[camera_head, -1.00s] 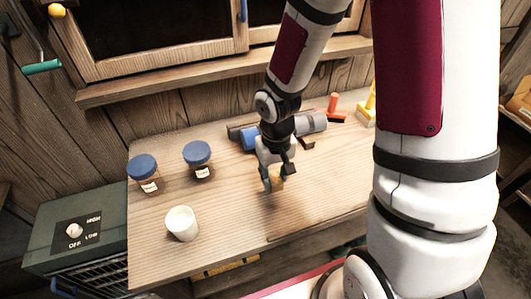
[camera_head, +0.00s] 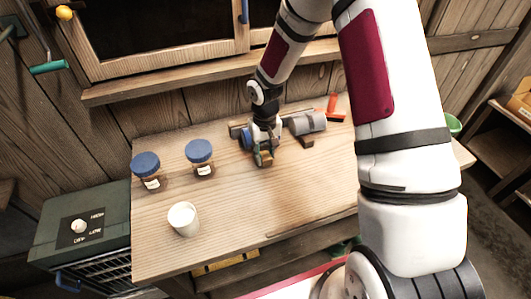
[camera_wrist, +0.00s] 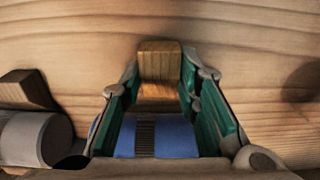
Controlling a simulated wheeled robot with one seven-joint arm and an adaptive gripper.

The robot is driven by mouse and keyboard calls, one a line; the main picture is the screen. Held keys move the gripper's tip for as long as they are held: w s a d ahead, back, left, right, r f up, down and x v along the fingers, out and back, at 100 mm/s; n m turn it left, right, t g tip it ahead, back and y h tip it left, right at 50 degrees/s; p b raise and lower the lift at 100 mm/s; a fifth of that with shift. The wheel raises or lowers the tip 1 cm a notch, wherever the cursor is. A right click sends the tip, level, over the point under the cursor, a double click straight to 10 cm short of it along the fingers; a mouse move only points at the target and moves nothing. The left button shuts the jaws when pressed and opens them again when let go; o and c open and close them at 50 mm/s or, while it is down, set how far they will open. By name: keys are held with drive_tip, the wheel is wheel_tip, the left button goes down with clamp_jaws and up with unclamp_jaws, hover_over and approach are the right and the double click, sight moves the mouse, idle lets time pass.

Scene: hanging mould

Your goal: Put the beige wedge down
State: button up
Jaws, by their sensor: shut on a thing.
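The beige wedge (camera_wrist: 160,62) is between the fingertips of my gripper (camera_wrist: 160,75) in the wrist view, with wood grain behind it. In the head view, my gripper (camera_head: 264,157) is low over the back middle of the workbench, beside a blue cylinder (camera_head: 246,138). The wedge is small and partly hidden by the fingers there. In the wrist view, the blue cylinder (camera_wrist: 170,137) shows between the green-padded fingers, on the near side of the wedge. I cannot tell whether the wedge touches the bench top.
A grey cylinder (camera_head: 309,123) lies right of my gripper, with a dark wood piece (camera_head: 301,140) beside it. Two blue-lidded jars (camera_head: 199,158) and a white cup (camera_head: 183,219) stand to the left. The front middle of the workbench (camera_head: 275,210) is clear.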

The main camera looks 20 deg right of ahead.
sight(265, 154)
drive_tip(key=shift+f, duration=0.15)
drive_tip(key=o, duration=1)
wheel_tip(265, 154, up, 12)
drive_tip(key=b, duration=0.2)
drive_tip(key=s+r+t+h, duration=0.1)
drive_tip(key=s+r, duration=0.4)
drive_tip(key=r, duration=0.3)
drive_tip(key=s+r+t, duration=0.2)
drive_tip(key=s+r, duration=0.3)
drive_tip(key=r, duration=0.4)
drive_tip(key=s+r+t, duration=0.1)
drive_tip(key=s+r, duration=0.1)
drive_tip(key=s, duration=0.2)
drive_tip(key=s+r, duration=0.1)
drive_tip(key=s, duration=0.4)
drive_tip(key=s+r+t+y, duration=0.1)
drive_tip(key=s+r, duration=0.1)
drive_tip(key=s, duration=0.2)
drive_tip(key=shift+s+r+t, duration=0.3)
drive_tip(key=shift+s, duration=0.05)
